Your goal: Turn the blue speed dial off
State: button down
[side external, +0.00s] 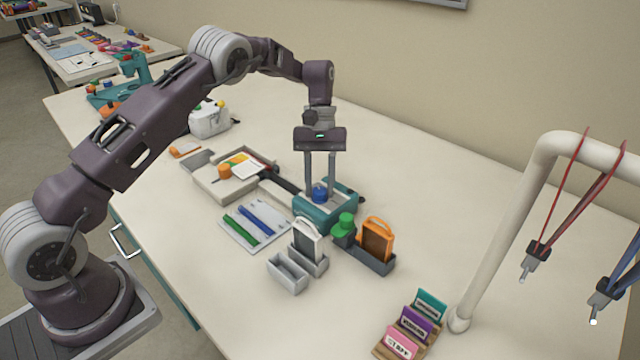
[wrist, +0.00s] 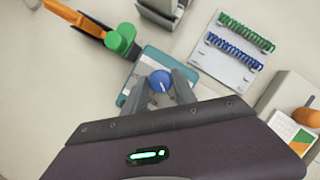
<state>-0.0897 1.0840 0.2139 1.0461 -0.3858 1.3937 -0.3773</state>
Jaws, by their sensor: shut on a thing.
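The blue speed dial (side external: 319,194) sits on a teal machine base (side external: 312,219) near the middle of the table. In the wrist view the blue dial (wrist: 160,79) shows a small white pointer mark toward its lower right edge. My gripper (side external: 320,186) points straight down over the base, with one finger on each side of the dial. In the wrist view my gripper (wrist: 157,90) is shut on the dial. The finger sides partly hide the dial's rim, and no scale or off mark is readable.
A green knob (side external: 346,224) and an orange-framed piece (side external: 377,238) stand close by on a dark holder. A white plate with green and blue coils (side external: 254,224) lies to the left. A grey tray (side external: 288,272) and card rack (side external: 410,335) stand nearer the front.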

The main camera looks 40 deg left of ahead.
jog(key=shift+n, duration=0.3)
dwell(0.4)
jog(key=c, duration=1)
grip_release()
jog(key=shift+c, duration=0.2)
jog(key=v, duration=0.7)
jog(key=shift+r, duration=0.15)
